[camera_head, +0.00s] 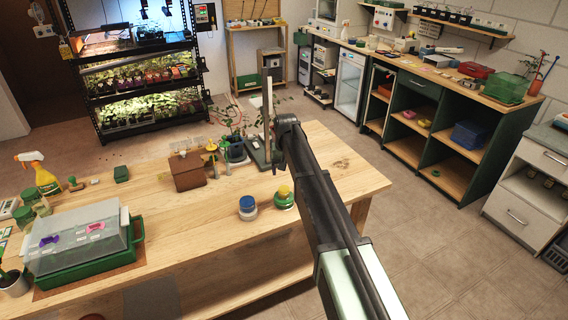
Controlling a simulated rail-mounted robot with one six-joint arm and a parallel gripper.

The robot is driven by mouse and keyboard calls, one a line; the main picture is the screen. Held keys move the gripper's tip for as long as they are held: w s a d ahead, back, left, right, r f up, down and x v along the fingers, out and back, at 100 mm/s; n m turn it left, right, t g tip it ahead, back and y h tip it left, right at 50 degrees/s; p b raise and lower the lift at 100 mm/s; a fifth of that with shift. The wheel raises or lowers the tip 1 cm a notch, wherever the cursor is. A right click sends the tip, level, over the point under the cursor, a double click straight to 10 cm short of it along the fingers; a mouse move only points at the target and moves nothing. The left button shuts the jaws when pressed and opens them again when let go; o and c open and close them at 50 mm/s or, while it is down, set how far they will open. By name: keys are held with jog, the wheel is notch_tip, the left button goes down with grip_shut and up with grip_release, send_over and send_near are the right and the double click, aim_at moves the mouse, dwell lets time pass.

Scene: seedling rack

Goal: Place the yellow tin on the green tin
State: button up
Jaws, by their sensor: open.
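A small yellow tin (284,190) rests on top of a green tin (284,203) on the wooden bench, left of my arm. The yellow piece is small and I cannot tell for sure whether it is a separate tin or a lid. My arm reaches from the lower right over the bench to a dark joint. No gripper fingers can be made out; my gripper seems hidden behind or beyond the arm. No gripper is seen touching either tin.
A blue and white tin (248,208) stands just left of the green tin. A brown box (187,171), small plants and a tall stand (258,152) lie behind. A green propagator with a clear lid (80,238) fills the left. The front middle of the bench (190,222) is clear.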

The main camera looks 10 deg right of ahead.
jog(key=s+n, duration=0.1)
jog(key=s, duration=3.3)
